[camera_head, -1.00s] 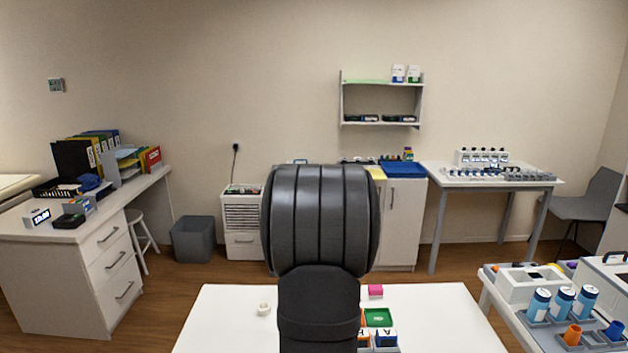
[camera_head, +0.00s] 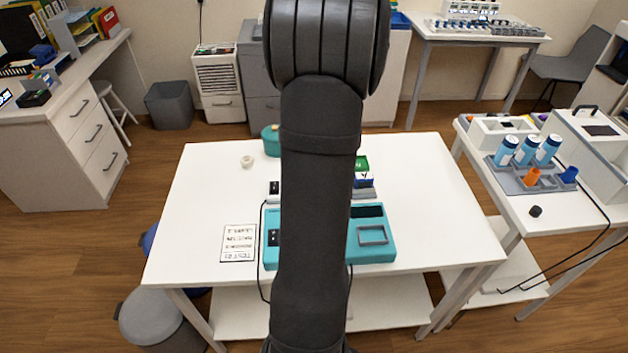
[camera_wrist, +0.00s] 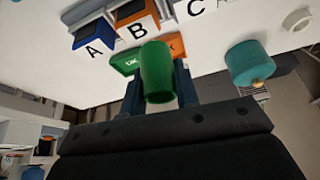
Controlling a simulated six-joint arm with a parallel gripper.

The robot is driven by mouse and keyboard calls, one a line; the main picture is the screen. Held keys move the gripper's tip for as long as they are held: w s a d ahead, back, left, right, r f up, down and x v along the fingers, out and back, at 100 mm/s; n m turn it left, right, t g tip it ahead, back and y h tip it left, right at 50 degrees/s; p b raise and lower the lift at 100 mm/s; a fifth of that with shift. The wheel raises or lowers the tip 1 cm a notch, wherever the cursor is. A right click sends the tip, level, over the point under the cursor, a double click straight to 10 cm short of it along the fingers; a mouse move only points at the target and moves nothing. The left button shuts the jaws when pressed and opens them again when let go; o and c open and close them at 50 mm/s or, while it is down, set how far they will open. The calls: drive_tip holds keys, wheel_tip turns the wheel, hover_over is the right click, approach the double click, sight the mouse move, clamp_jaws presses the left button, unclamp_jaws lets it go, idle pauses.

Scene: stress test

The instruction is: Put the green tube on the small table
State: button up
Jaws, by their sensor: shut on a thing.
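My gripper (camera_wrist: 158,90) is shut on a green tube (camera_wrist: 157,72), which shows between its two fingers in the wrist view. The tube appears above a white table surface, near blocks marked A (camera_wrist: 93,48), B (camera_wrist: 137,31) and C. In the head view my own arm hides the gripper and the tube. A white table (camera_head: 415,190) stands in the middle; another white table (camera_head: 510,205) stands at the right. I cannot tell which is the small table.
The middle table holds a teal device (camera_head: 375,248), a printed sheet (camera_head: 238,243), a white ring (camera_head: 246,161) and a teal pot (camera_head: 270,139). The middle table's left and right parts are mostly clear.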

drive_tip(key=w+a+f, duration=0.2)
drive_tip(key=a, duration=0.1)
drive_tip(key=w+a+f, duration=0.1)
drive_tip(key=a+f, duration=0.1)
drive_tip(key=a, duration=0.1)
drive_tip(key=w+a+f, duration=0.2)
drive_tip(key=a, duration=0.1)
drive_tip(key=shift+w+f, duration=0.25)
drive_tip(key=shift+w, duration=0.1)
drive_tip(key=shift+a+f, duration=0.1)
drive_tip(key=shift+f, duration=1.95)
drive_tip(key=shift+f, duration=0.15)
drive_tip(key=o, duration=1)
drive_tip(key=shift+o, duration=0.2)
drive_tip(key=shift+o, duration=0.4)
drive_tip(key=v, duration=1.2)
drive_tip(key=shift+r, duration=0.25)
